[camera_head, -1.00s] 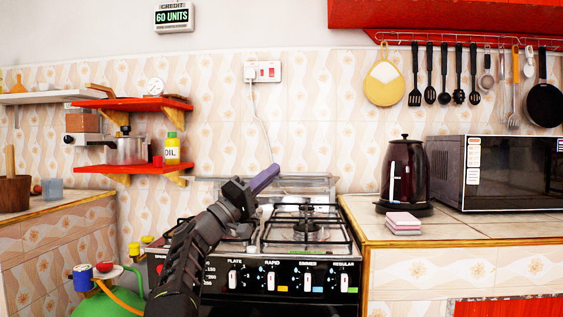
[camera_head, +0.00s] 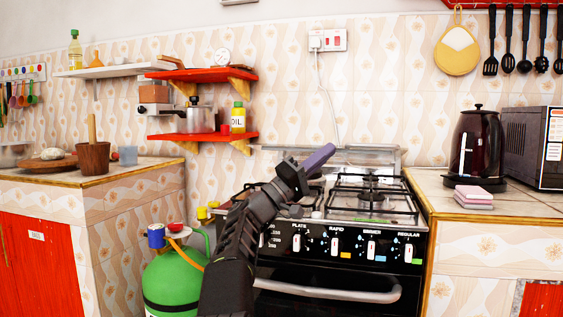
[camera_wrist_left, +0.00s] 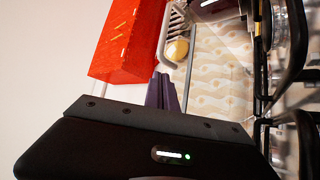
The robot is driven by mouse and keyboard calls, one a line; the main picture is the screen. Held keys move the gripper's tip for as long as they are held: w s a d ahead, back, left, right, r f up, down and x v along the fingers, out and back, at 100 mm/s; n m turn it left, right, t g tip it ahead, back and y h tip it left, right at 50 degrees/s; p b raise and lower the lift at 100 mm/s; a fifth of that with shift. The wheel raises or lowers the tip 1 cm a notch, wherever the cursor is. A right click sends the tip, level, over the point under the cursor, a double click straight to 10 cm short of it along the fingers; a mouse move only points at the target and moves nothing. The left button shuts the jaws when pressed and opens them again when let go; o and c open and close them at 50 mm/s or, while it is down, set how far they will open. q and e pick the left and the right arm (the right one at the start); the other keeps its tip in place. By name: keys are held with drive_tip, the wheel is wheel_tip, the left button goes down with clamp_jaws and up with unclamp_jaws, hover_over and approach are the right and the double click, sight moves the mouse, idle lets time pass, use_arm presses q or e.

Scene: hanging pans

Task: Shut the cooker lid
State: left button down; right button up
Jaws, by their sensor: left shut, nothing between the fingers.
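The cooker (camera_head: 337,240) has a black front with knobs and a gas hob on top. Its clear glass lid (camera_head: 378,158) is raised at the back of the hob, in front of the tiled wall, and partly hidden by my gripper. My left gripper (camera_head: 320,159) is shut and empty, with purple fingers in front of the lid and above the hob. I cannot tell if it touches the lid. Its fingers (camera_wrist_left: 162,92) also show in the left wrist view. My right gripper is not in view.
A kettle (camera_head: 477,150), pink sponges (camera_head: 473,195) and a microwave (camera_head: 535,147) stand on the right counter. A green gas cylinder (camera_head: 175,280) is left of the cooker. Red shelves (camera_head: 205,136) with an oil bottle (camera_head: 238,118) hang on the wall at upper left.

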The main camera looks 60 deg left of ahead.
use_arm(q)
drive_tip(key=s+a, duration=0.2)
drive_tip(key=s, duration=1.1)
drive_tip(key=shift+a+f, duration=0.2)
drive_tip(key=shift+f, duration=0.1)
